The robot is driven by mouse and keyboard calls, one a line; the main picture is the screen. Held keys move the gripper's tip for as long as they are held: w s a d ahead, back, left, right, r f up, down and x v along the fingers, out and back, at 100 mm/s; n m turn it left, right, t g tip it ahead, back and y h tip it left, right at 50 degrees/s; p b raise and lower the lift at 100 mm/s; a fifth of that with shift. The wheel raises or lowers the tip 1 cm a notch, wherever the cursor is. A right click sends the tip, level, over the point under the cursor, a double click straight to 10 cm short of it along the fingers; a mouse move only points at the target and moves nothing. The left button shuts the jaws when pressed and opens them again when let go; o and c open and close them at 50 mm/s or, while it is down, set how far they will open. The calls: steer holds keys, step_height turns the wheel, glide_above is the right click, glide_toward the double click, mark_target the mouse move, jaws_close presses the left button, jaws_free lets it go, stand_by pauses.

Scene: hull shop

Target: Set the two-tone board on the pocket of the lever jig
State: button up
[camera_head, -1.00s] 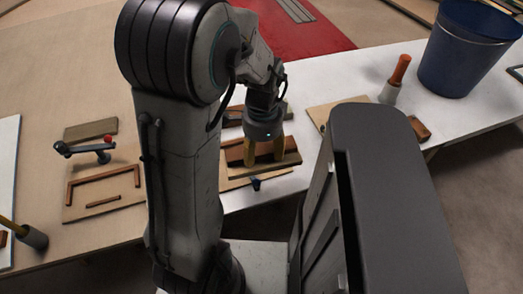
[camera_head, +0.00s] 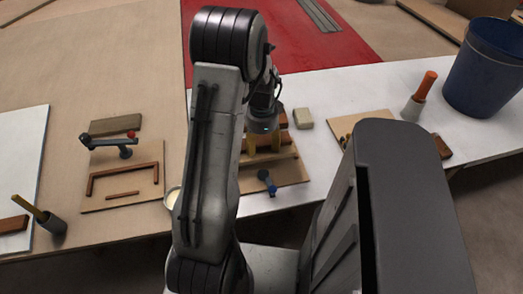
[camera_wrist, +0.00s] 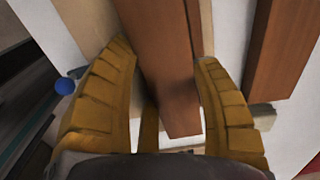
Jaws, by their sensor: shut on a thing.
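The two-tone board (camera_head: 284,157), brown and pale tan, is between the fingers of my gripper (camera_head: 264,143). My gripper is shut on it. In the wrist view the board's brown part (camera_wrist: 166,62) runs between the yellow fingers (camera_wrist: 165,105). Below and around it is a jig with a tan base (camera_head: 295,174) and a blue-knobbed lever (camera_head: 266,179). The blue knob (camera_wrist: 65,86) shows left of the fingers in the wrist view. I cannot tell whether the board touches the jig; the pocket is mostly hidden. Another lever jig (camera_head: 121,195), with a red knob and an empty-looking brown frame, lies left.
A small beige block (camera_head: 303,118) is right of my gripper. A tan plate (camera_head: 374,121) lies farther right. An orange-handled tool (camera_head: 424,88) and a blue bucket (camera_head: 486,68) stand beyond it. A round pale container (camera_head: 172,197) is partly behind my arm.

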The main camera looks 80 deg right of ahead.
mark_target(262, 152)
steer(key=shift+d, duration=0.15)
steer(key=shift+f, duration=2.05)
steer(key=shift+f, duration=0.1)
steer(key=shift+f, duration=0.15)
steer(key=o, duration=1.2)
steer(key=shift+o, duration=0.2)
steer(key=shift+r, duration=0.2)
step_height(262, 152, up, 12)
steer(key=shift+f+p, duration=0.15)
steer(key=shift+p, duration=0.2)
steer(key=shift+r, duration=0.2)
